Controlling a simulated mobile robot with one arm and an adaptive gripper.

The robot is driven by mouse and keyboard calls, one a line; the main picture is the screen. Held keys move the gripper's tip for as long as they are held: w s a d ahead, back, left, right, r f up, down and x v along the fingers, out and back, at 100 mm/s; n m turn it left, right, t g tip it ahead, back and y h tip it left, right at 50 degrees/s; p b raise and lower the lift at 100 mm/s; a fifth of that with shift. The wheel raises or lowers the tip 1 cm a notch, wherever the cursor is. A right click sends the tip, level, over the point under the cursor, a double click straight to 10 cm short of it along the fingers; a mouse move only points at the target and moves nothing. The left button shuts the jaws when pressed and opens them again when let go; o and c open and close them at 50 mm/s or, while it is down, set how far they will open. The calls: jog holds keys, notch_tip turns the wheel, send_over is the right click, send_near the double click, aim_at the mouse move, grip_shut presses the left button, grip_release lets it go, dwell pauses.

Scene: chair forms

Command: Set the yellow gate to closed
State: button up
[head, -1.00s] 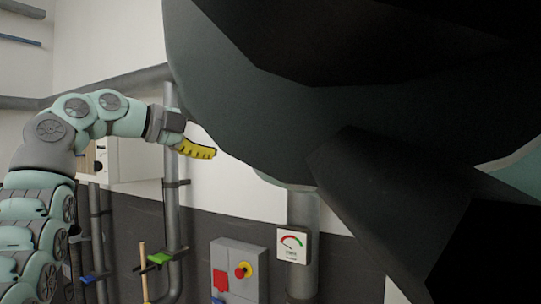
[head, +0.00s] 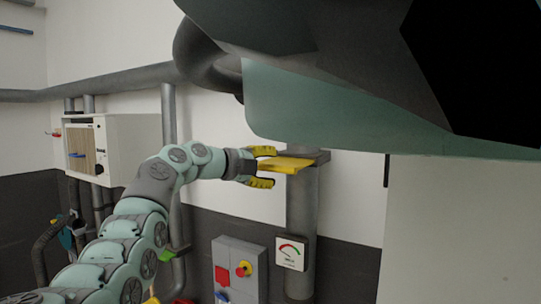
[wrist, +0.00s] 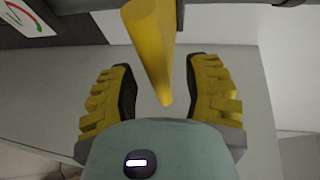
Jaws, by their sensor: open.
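In the wrist view the yellow handle (wrist: 149,42) runs down between the two fingers. My gripper (head: 268,168) is open, with one yellow finger above the handle and one below it in the head view. The wrist view shows my gripper (wrist: 162,82) with gaps on both sides of the bar, so the fingers look clear of it.
A white cabinet (head: 128,142) hangs at left. A green valve handle (head: 177,252) is below my arm. My own dark parts cover the upper right.

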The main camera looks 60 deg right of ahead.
jog(key=shift+s+d+f, duration=0.15)
jog(key=shift+d+f, duration=0.05)
jog(key=shift+d, duration=0.25)
grip_shut()
dwell(0.3)
